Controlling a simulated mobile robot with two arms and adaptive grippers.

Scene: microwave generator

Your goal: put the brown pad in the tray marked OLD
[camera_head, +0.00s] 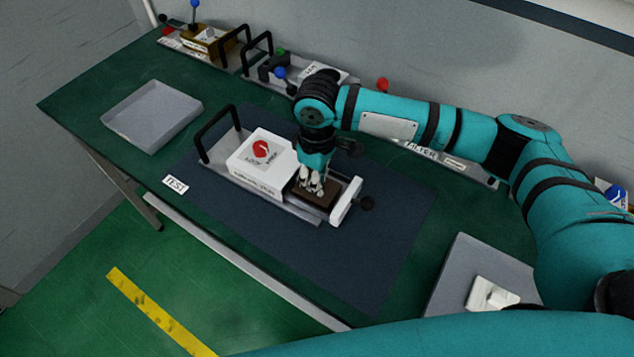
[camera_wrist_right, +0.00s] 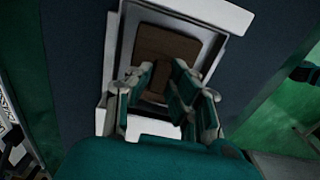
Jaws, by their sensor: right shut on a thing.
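The brown pad (camera_head: 325,194) sits in the open end of a white device (camera_head: 262,160) with a red mark on top, on the dark mat. It also shows in the right wrist view (camera_wrist_right: 166,43), inside a white frame. My right gripper (camera_head: 312,184) points down over the pad and is shut on it, with the fingers on either side of a raised part. A grey tray (camera_head: 150,117) stands empty at the left. A second tray (camera_head: 452,272) at the right holds a white piece (camera_head: 489,296). I cannot see an OLD mark on either tray. My left gripper is not in view.
A TEST label (camera_head: 175,186) lies at the mat's left corner. Several fixtures with levers (camera_head: 204,36) line the wall. The mat's front part is clear.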

